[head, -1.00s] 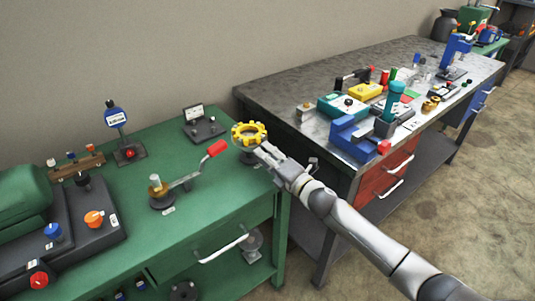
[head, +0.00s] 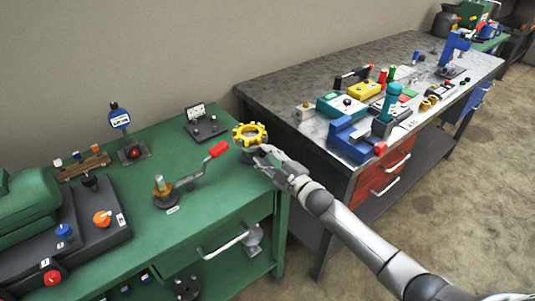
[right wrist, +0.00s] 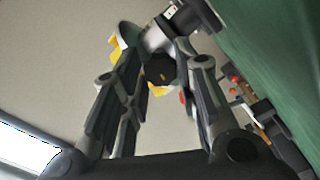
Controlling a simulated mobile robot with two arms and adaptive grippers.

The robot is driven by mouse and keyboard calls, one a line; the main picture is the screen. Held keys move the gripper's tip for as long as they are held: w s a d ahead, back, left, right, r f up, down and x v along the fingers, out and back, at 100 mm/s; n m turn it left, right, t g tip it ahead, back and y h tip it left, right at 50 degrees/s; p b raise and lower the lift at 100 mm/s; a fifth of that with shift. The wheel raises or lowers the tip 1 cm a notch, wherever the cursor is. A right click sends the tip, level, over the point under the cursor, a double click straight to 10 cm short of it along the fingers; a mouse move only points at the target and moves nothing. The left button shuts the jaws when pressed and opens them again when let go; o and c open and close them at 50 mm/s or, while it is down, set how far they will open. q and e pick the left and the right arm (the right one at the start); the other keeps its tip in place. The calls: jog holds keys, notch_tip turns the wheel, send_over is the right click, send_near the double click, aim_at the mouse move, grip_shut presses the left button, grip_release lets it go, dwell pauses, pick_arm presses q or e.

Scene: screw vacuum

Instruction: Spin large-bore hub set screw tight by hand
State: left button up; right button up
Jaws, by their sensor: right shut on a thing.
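A yellow toothed wheel (head: 250,134) with a large open bore stands near the right end of the green bench, on a grey mount mostly hidden behind my gripper. My right gripper (head: 262,152) is at the near side of this wheel. In the right wrist view its two fingers close around a dark faceted knob (right wrist: 160,69) with a small yellow mark, which I take for the set screw's head. A grey cylinder (right wrist: 160,37) and yellow parts of the wheel (right wrist: 117,48) show behind the knob. The screw's thread is hidden. My left gripper is not in view.
A crank with a red handle (head: 219,149) stands on the green bench (head: 222,190) just left of my right gripper. A small dark gauge stand (head: 204,125) is behind it. The grey workbench (head: 285,92) with a blue vise (head: 350,139) lies to the right.

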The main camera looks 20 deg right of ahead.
jog(key=shift+f+m+p, duration=0.1)
jog(key=shift+m+p, duration=0.2)
jog(key=shift+m, duration=0.8)
jog(key=o, duration=1)
jog(key=v, duration=1.2)
